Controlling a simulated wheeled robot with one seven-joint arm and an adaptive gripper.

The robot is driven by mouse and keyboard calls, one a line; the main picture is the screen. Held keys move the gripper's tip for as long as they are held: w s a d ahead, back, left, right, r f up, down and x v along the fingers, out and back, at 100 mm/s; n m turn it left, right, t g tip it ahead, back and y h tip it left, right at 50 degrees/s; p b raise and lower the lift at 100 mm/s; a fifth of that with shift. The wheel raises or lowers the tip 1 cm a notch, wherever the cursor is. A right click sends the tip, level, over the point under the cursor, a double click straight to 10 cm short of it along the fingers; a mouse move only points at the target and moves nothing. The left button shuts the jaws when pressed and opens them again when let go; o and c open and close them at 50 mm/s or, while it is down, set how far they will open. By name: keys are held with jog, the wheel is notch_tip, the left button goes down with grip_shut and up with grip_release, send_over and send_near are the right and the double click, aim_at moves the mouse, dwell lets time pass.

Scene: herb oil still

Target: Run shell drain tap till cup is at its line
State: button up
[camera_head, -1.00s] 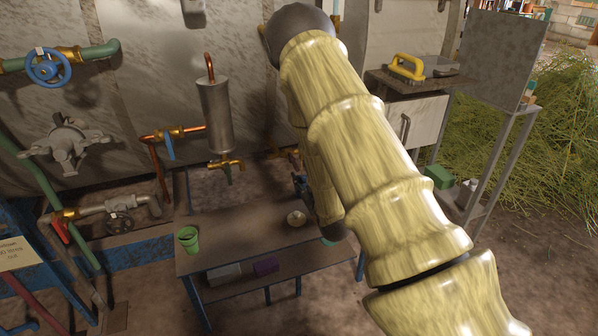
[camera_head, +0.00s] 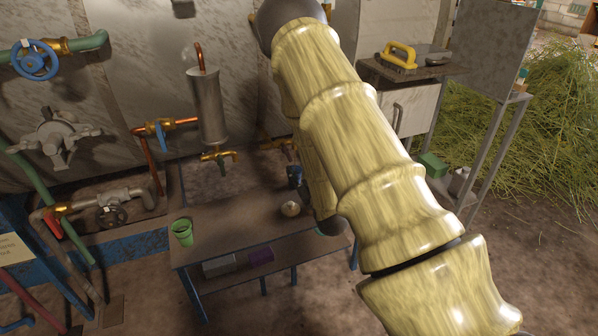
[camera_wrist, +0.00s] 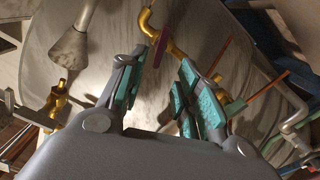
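A brass tap (camera_wrist: 172,48) with a dark red lever (camera_wrist: 162,47) shows in the wrist view, in front of a large grey rounded surface. My gripper (camera_wrist: 162,66) is open and empty. Its teal-padded fingers point toward this tap, with the lever seen in the gap between the tips; I cannot tell whether they touch. In the head view a brass tap (camera_head: 278,143) shows beside my arm, which hides most of my gripper. A green cup (camera_head: 182,232) stands upright at the table's left end, away from the taps. Its line and fill level cannot be made out.
A metal cylinder (camera_head: 207,108) has a brass tap (camera_head: 218,156) below it. A small pale round object (camera_head: 290,208) sits on the table (camera_head: 235,219). Pipes and a blue handwheel (camera_head: 36,60) are at left. A yellow-handled brush (camera_head: 399,57) lies on the right shelf.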

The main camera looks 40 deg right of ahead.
aim_at(287, 153)
jog(key=p+x, duration=0.1)
jog(key=x, duration=1)
jog(key=shift+w+r+p, duration=0.2)
jog(key=shift+w+p, duration=0.2)
grip_shut()
